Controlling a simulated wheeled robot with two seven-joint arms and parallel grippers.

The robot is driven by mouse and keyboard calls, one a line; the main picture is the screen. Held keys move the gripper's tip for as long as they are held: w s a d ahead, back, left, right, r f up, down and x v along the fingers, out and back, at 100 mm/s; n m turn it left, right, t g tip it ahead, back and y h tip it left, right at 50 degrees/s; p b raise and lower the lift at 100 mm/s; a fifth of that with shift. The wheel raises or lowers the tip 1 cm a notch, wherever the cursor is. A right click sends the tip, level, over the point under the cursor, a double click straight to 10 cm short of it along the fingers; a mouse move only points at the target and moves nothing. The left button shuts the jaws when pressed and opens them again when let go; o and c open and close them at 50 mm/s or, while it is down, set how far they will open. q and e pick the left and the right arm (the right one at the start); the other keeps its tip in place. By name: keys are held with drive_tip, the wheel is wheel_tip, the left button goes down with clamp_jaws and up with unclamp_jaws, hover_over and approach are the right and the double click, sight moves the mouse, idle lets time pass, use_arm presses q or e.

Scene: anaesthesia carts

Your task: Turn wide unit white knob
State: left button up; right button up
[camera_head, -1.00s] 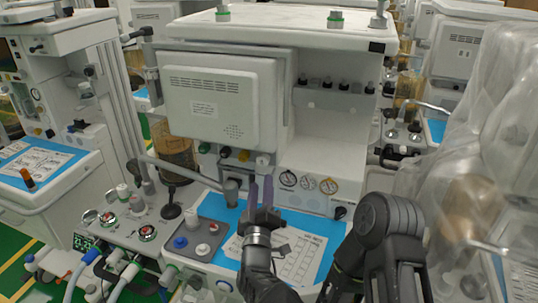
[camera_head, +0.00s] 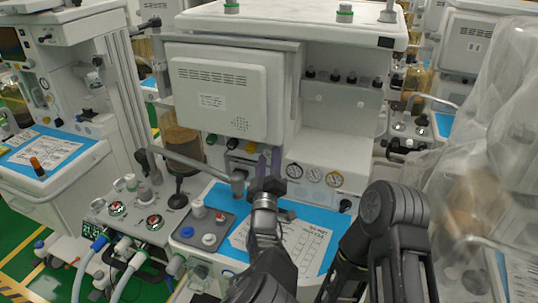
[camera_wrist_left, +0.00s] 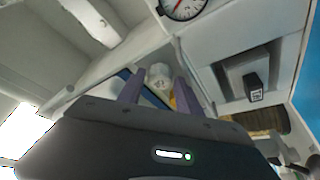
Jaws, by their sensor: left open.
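The wide anaesthesia unit stands in the middle of the head view, with a row of coloured knobs under its grey monitor (camera_head: 225,95). A white knob (camera_wrist_left: 160,74) shows in the left wrist view, beyond and between my finger tips. In the head view my left gripper (camera_head: 268,163) is in front of that spot and mostly hides the knob. The left gripper is open, its two purple-grey fingers pointing at the panel. I cannot tell whether they touch the knob. My right gripper is not in view.
A green knob (camera_head: 211,139) and a yellow knob (camera_head: 251,147) are in the same row. Gauges (camera_head: 314,175) are to the right. A grey hose arm (camera_head: 198,164) crosses on the left. Below is a blue worktop (camera_head: 228,256) with papers. A plastic-covered unit (camera_head: 480,170) stands at right.

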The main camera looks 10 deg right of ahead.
use_arm(q)
drive_tip(key=shift+w+d+r, duration=0.1)
drive_tip(key=shift+w, duration=0.35)
clamp_jaws()
